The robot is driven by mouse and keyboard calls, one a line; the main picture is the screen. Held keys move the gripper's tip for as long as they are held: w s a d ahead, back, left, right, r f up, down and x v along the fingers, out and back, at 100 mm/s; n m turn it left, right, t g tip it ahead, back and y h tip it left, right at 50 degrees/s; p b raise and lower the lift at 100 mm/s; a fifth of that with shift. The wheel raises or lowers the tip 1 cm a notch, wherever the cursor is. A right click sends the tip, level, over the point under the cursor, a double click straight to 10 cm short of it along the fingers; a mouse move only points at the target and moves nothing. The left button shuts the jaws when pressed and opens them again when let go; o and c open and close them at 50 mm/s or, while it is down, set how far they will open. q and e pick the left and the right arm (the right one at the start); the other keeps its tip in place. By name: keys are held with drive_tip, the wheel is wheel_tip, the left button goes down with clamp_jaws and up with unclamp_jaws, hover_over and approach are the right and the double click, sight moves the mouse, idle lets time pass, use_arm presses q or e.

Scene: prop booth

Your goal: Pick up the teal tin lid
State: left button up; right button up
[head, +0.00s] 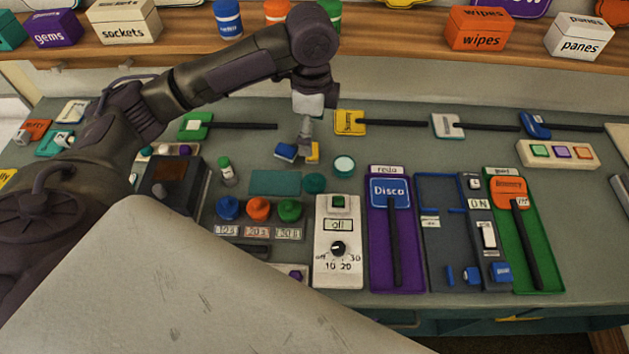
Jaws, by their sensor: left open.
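The teal tin lid (314,183) looks like a small round teal disc. It lies flat on the grey-green bench in the head view, just right of a flat teal mat (275,182). A small round tin (344,166) with a pale top and teal rim stands just behind and right of it. My left gripper (299,152) points down from the wrist, behind and slightly left of the lid. It looks open, with a blue and a yellow tip apart and nothing seen between them. It is apart from the lid in the picture; its height is hard to tell. My right gripper is not in view.
Blue, orange and green round knobs (258,209) stand in front of the mat. A white timer box (339,241) and a purple slider panel (396,228) stand to the right. A small green-capped bottle (226,171) is at the left. A wooden shelf (392,50) runs along the back.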

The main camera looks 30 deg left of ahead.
use_arm(q)
wheel_tip(320, 180, down, 4)
drive_tip(key=b, duration=0.3)
drive_tip(key=p, duration=0.1)
hover_over(312, 177)
drive_tip(key=f, duration=0.8)
drive_tip(key=shift+s+d+f, duration=0.2)
drive_tip(key=shift+s, duration=0.15)
drive_tip(key=shift+w+f+p, duration=0.1)
drive_tip(key=shift+f+p, duration=0.25)
drive_tip(key=shift+f, duration=0.25)
drive_tip(key=f, duration=0.4)
drive_tip(key=shift+w+a+f+p, duration=0.1)
drive_tip(key=shift+w+a+p, duration=0.1)
drive_tip(key=shift+p, duration=0.2)
drive_tip(key=c, duration=1)
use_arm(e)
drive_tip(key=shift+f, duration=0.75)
